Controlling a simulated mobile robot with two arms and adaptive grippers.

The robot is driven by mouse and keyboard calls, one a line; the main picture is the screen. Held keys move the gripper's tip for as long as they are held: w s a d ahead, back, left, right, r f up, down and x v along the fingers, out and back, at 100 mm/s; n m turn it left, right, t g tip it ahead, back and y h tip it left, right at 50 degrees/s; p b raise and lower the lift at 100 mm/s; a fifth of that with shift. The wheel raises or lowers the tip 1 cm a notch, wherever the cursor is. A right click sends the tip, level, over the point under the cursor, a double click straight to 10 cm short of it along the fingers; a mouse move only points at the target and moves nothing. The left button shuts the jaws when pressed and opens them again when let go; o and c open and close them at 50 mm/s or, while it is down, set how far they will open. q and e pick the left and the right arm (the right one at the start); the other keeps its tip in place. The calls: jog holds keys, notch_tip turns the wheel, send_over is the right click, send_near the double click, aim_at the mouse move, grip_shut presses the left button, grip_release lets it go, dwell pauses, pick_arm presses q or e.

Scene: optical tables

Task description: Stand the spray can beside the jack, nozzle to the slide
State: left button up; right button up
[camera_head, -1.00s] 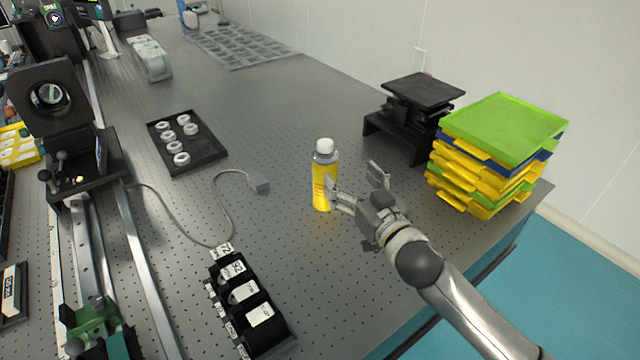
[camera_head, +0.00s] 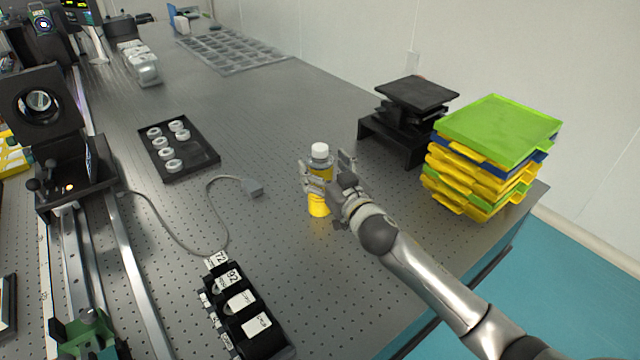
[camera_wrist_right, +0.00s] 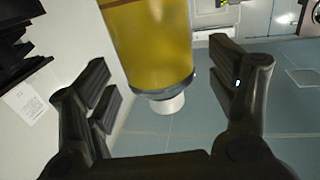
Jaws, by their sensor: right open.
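The yellow spray can (camera_head: 319,204) with a white cap stands upright on the optical table. My right gripper (camera_head: 325,178) is around its upper body, with the fingers open on either side of it. In the right wrist view the can (camera_wrist_right: 150,45) sits between the open fingers (camera_wrist_right: 165,90), with gaps on both sides. The black jack (camera_head: 418,95) stands on a black platform to the right and behind the can. The slide could be the rail (camera_head: 130,270) at the left, but I cannot tell. My left gripper is not in view.
A stack of green, yellow and blue trays (camera_head: 497,130) stands right of the jack. A black tray of white rings (camera_head: 205,150), a cable connector (camera_head: 253,187) and a black labelled holder (camera_head: 270,345) lie left of the can. The table between can and jack is fairly clear.

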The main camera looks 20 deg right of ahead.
jog(key=shift+w+a, duration=0.15)
jog(key=shift+w, duration=0.8)
jog(key=c, duration=1.6)
grip_shut()
jog(key=shift+r, duration=0.2)
